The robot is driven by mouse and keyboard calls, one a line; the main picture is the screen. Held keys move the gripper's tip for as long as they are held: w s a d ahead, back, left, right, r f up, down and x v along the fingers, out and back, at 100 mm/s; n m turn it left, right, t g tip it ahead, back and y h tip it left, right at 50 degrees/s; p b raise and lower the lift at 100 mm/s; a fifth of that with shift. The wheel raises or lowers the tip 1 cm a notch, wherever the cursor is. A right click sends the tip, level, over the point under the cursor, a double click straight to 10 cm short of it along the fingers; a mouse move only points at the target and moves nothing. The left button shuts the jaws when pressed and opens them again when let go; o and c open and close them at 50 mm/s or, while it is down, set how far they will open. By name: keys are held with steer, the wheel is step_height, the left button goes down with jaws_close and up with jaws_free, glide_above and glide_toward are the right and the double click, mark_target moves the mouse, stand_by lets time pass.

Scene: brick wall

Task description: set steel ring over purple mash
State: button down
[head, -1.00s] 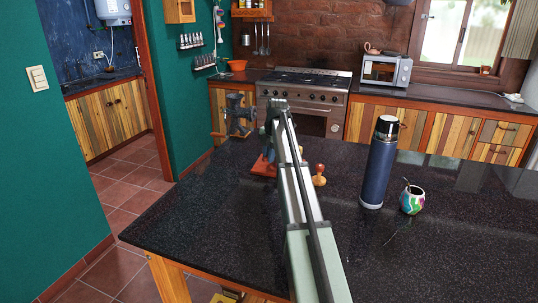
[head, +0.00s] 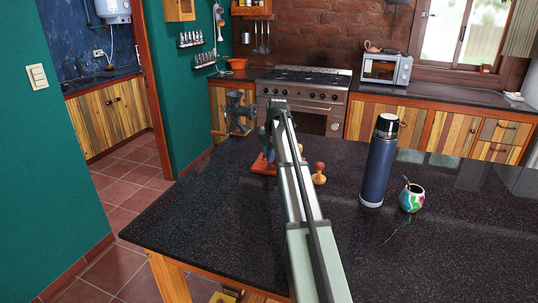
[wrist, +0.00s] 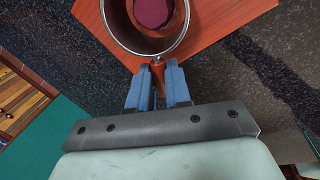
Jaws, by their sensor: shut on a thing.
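The steel ring (wrist: 122,30) is at the top of the wrist view, partly cut off by the frame edge. The purple mash (wrist: 152,12) shows inside the ring's opening, on a reddish-brown board (wrist: 222,22). I cannot tell whether the ring touches the board or hangs above it. My gripper (wrist: 158,82) has blue fingers shut on the ring's brown handle (wrist: 157,70), just below the rim. In the head view the board (head: 262,166) shows beside my arm, which hides the ring and the mash.
A wooden stamp-like tool (head: 319,174) stands right of my arm. A tall blue flask (head: 378,165) and a colourful cup (head: 412,198) stand farther right. A metal grinder (head: 238,112) is at the counter's far left edge. The counter's front (head: 215,225) is clear.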

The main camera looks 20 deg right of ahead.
steer(key=shift+f, duration=0.75)
stand_by(1.2)
steer(key=c, duration=1)
jaws_free()
steer(key=shift+o, duration=0.5)
steer(key=o, duration=0.3)
steer(key=shift+r, duration=0.15)
steer(key=shift+r, duration=3.35)
